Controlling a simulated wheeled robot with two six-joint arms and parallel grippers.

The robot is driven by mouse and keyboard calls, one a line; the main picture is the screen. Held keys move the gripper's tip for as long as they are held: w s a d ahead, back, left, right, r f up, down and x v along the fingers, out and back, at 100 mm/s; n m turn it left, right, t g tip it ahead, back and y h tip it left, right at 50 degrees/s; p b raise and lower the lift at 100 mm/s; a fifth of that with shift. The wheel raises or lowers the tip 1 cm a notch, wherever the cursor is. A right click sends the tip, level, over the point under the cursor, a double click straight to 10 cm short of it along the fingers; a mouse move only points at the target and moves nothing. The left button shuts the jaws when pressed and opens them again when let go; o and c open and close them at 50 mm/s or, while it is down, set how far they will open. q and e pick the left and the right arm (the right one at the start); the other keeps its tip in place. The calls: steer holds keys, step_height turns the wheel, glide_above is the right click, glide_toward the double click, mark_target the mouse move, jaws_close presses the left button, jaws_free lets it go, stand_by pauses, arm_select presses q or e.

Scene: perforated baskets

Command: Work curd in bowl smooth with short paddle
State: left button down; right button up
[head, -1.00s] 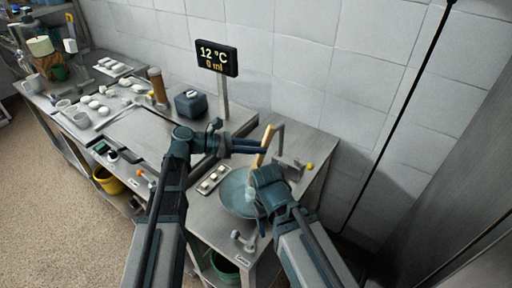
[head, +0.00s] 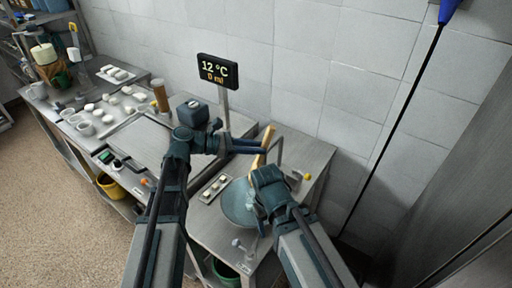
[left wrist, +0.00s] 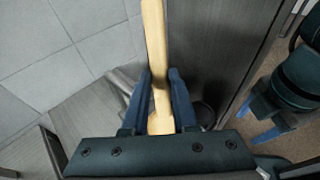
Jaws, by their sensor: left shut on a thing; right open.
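A blue-grey bowl (head: 236,208) stands on the steel counter at the right end. The wooden paddle (head: 265,142) stands tilted above the bowl's right side. My left gripper (head: 262,147) is shut on the paddle's handle, which also shows between the fingers in the left wrist view (left wrist: 154,45). I cannot make out the curd clearly.
A small tray with white pieces (head: 214,188) lies left of the bowl. A display reading 12 °C (head: 217,71) stands on a post at the back. A yellow bucket (head: 111,187) is below the counter. The tiled wall closes off the back.

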mark_target(255, 169)
arm_select(q)
steer(key=shift+f, duration=0.15)
steer(key=f+b, duration=0.1)
steer(key=s+f+b, duration=0.1)
steer(key=shift+s+d+f+b, duration=0.1)
steer(key=shift+b, duration=0.2)
step_height(255, 169, down, 6)
steer(key=b, duration=0.6)
steer(key=shift+f, duration=0.3)
stand_by(0.7)
steer(key=shift+s+r, duration=0.1)
steer(key=shift+s, duration=0.05)
steer(key=shift+s, duration=0.4)
